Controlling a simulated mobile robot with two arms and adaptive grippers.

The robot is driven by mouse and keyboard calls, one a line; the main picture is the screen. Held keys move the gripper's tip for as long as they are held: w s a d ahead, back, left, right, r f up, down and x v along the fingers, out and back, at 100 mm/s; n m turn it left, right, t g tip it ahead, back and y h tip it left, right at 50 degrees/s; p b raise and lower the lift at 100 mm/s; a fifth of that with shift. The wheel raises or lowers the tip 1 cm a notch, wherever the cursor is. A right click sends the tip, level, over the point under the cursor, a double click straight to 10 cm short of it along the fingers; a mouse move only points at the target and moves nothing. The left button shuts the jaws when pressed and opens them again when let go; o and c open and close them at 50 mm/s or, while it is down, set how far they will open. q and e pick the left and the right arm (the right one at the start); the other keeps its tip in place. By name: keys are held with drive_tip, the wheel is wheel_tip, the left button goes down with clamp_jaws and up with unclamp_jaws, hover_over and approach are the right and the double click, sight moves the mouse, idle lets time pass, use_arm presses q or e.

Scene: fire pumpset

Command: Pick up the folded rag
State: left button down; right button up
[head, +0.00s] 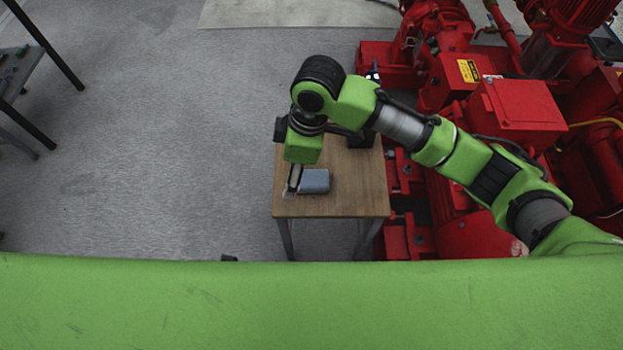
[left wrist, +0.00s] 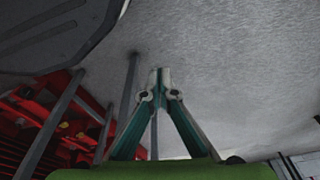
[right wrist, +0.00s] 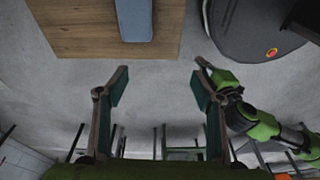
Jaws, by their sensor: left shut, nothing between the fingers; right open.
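The folded rag (head: 315,181) is a flat blue-grey rectangle on a small wooden table (head: 352,200). It also shows at the top edge of the right wrist view (right wrist: 135,20), partly cut off, on the wooden top. My right gripper (head: 293,187) hangs at the rag's left side in the head view. In the right wrist view its fingers (right wrist: 160,84) are wide apart and nothing is between them. The head view does not show whether it touches the rag. My left gripper (left wrist: 159,78) is shut and empty in the left wrist view, and is not visible in the head view.
A dark object (head: 360,138) stands at the table's back edge, partly behind my right arm. Red pump machinery (head: 515,115) stands close to the table's right side. Open grey floor (head: 170,150) lies to the left. Another table (head: 15,75) is at the far left.

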use_arm(q)
wheel_tip(320, 180, down, 4)
drive_tip(key=s, duration=0.2)
use_arm(e)
drive_tip(key=w+d+r+h, duration=0.2)
drive_tip(key=w+d+r, duration=0.1)
drive_tip(key=w+d, duration=0.2)
drive_tip(key=b, duration=0.2)
hover_over(312, 178)
drive_tip(key=shift+n, duration=0.3)
drive_tip(key=f, duration=0.8)
drive_tip(key=shift+w+d+f, duration=0.15)
drive_tip(key=shift+d, duration=0.25)
drive_tip(key=f, duration=0.3)
drive_tip(key=a+f+b, duration=0.1)
drive_tip(key=f, duration=0.1)
drive_tip(key=shift+s, duration=0.2)
drive_tip(key=shift+f, duration=0.4)
use_arm(q)
drive_tip(key=w+r, duration=0.4)
drive_tip(key=r, duration=0.6)
drive_tip(key=shift+t, duration=0.3)
use_arm(e)
drive_tip(key=c, duration=1.2)
